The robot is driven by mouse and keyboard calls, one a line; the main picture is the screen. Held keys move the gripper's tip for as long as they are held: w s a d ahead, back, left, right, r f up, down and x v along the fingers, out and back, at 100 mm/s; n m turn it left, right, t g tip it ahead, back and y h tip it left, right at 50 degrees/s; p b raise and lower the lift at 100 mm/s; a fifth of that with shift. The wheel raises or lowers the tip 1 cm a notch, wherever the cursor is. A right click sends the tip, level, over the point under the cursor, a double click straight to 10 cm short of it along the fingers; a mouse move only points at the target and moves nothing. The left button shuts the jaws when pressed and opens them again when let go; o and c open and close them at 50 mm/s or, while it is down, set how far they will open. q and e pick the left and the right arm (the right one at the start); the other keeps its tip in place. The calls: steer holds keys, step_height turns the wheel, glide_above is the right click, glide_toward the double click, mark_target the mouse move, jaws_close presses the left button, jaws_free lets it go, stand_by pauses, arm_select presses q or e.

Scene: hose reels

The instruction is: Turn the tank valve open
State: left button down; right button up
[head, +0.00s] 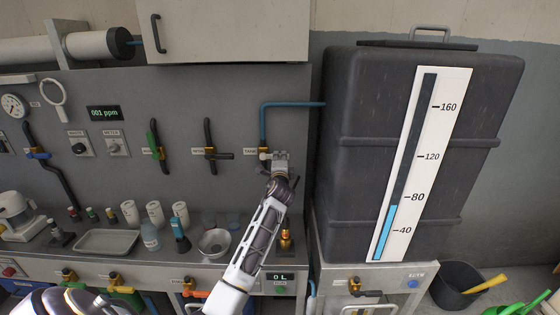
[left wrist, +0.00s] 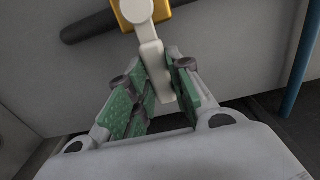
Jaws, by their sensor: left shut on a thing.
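The tank valve (head: 263,150) is a brass body on the grey back panel, below a blue pipe that runs to the dark tank (head: 365,110). My left gripper (head: 273,163) reaches up to it and hides most of its handle. In the left wrist view the brass valve body (left wrist: 128,14) shows at the top, with a pale lever (left wrist: 151,58) pointing down from it. The green-padded fingers of my left gripper (left wrist: 165,95) are shut on this lever, one on each side. My right gripper is not in view.
Other wall valves (head: 211,154) stand left of the tank valve. Bottles, white jars (head: 154,211), a metal bowl (head: 214,242) and a tray (head: 107,242) crowd the bench below. A cabinet (head: 225,30) hangs above. A dark bucket (head: 458,284) stands at the lower right.

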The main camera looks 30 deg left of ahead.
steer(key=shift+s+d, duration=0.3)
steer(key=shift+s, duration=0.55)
